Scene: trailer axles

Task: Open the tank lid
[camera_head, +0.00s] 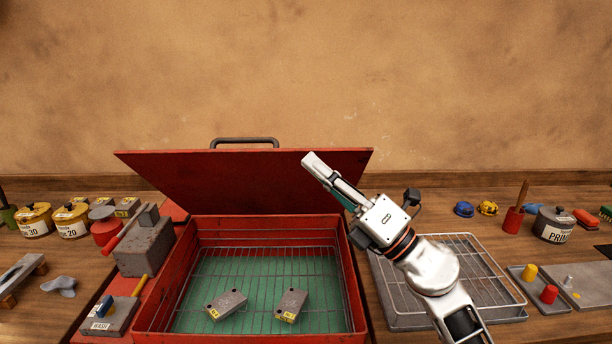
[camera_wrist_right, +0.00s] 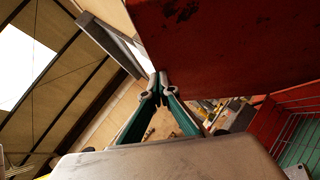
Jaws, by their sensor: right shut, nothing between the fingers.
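The red tank lid (camera_head: 200,180) stands raised at the back of the red tank (camera_head: 343,270), tilted well up, with a dark handle (camera_head: 245,142) on its top edge. My right gripper (camera_head: 308,160) is shut and empty in front of the right part of the lid. In the right wrist view its fingertips (camera_wrist_right: 158,82) meet close by the lid's edge (camera_wrist_right: 215,45); I cannot tell whether they touch it. Inside the open tank two grey blocks (camera_head: 226,304) (camera_head: 291,305) with yellow labels lie on a wire rack above a green bottom. My left gripper is not in view.
A wire rack on a tray (camera_head: 500,292) lies right of the tank, under my right arm. Pots (camera_head: 37,222) (camera_head: 553,226) line both sides.

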